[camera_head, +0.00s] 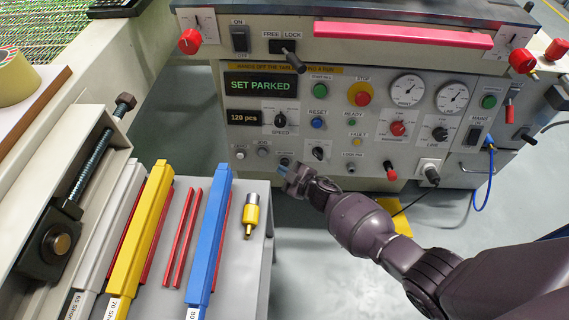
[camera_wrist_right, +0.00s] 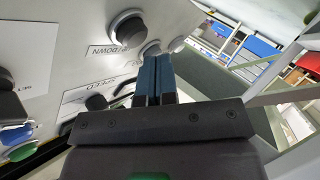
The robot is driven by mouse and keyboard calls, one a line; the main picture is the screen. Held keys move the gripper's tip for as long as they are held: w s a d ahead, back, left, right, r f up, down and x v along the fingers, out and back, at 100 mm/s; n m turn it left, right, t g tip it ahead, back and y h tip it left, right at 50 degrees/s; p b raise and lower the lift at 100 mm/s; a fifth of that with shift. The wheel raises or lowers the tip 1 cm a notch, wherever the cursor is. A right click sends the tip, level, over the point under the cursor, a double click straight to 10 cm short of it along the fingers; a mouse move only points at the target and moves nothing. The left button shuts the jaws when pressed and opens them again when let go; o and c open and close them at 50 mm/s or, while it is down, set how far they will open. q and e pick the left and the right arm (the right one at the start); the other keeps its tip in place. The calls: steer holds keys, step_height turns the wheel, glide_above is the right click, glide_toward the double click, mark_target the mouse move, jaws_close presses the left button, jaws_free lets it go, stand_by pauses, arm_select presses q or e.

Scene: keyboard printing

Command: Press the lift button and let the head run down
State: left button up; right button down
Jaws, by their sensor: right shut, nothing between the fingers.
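The control panel (camera_head: 330,150) faces me, with a green-lit display (camera_head: 261,85) that reads "SET PARKED". My right gripper (camera_head: 287,172) is at the panel's lower left, just below a row of small round buttons (camera_head: 261,153). Its blue fingers (camera_wrist_right: 155,72) are shut with nothing between them. In the right wrist view, a grey round button (camera_wrist_right: 150,48) sits right at the fingertips; I cannot tell if they touch. A larger black-and-grey button (camera_wrist_right: 128,27) is beside a label ending in "DOWN". No label reading "lift" is legible. My left gripper is not in view.
A red stop button (camera_head: 361,97), a green button (camera_head: 319,90) and a blue reset button (camera_head: 317,123) stand out nearby. A black lever (camera_head: 287,56) juts out above.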

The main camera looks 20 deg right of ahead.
steer(key=shift+w+d+f, duration=0.1)
steer(key=shift+w, duration=0.05)
steer(key=shift+w+d, duration=0.1)
steer(key=shift+w, duration=0.1)
steer(key=shift+w+d+f+b, duration=0.15)
steer(key=shift+w+f+b, duration=0.05)
steer(key=shift+w+b, duration=0.25)
stand_by(1.1)
steer(key=shift+s+r, duration=0.1)
steer(key=shift+s, duration=0.05)
steer(key=shift+s+a+r+p, duration=0.15)
steer(key=shift+s+a+p, duration=0.15)
steer(key=shift+s+p, duration=0.3)
